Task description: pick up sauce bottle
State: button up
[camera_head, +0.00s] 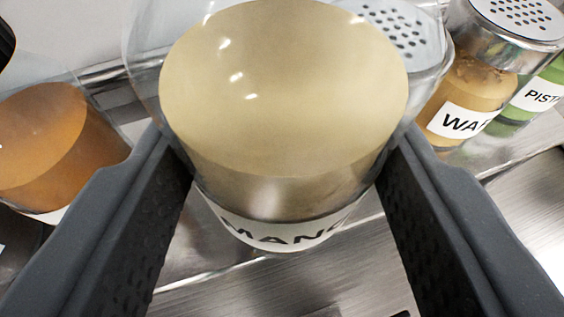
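A clear sauce bottle (285,90) with pale yellow sauce and a white label reading "MANG", its last letters partly cut off, fills the middle of the view. My gripper (285,165) has one dark finger on each side of it. Both fingers lie against the bottle's sides with no clear gap, so it looks shut on the bottle. The fingertips are partly hidden by the bottle's sides. The bottle's top is cut off by the frame edge. I cannot tell whether its base rests on the surface below.
A clear container of orange sauce (40,145) stands close on the left. On the right are a shaker labelled "WAF" (465,120) and a green jar labelled "PIST" (530,98). A perforated metal lid (400,30) shows behind the bottle. Brushed metal surface (530,200) lies free at lower right.

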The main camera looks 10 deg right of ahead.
jog(key=s+d+r, duration=0.1)
jog(key=s+d, duration=0.5)
jog(key=s, duration=0.4)
jog(key=shift+d, duration=0.3)
jog(key=shift+r, duration=0.15)
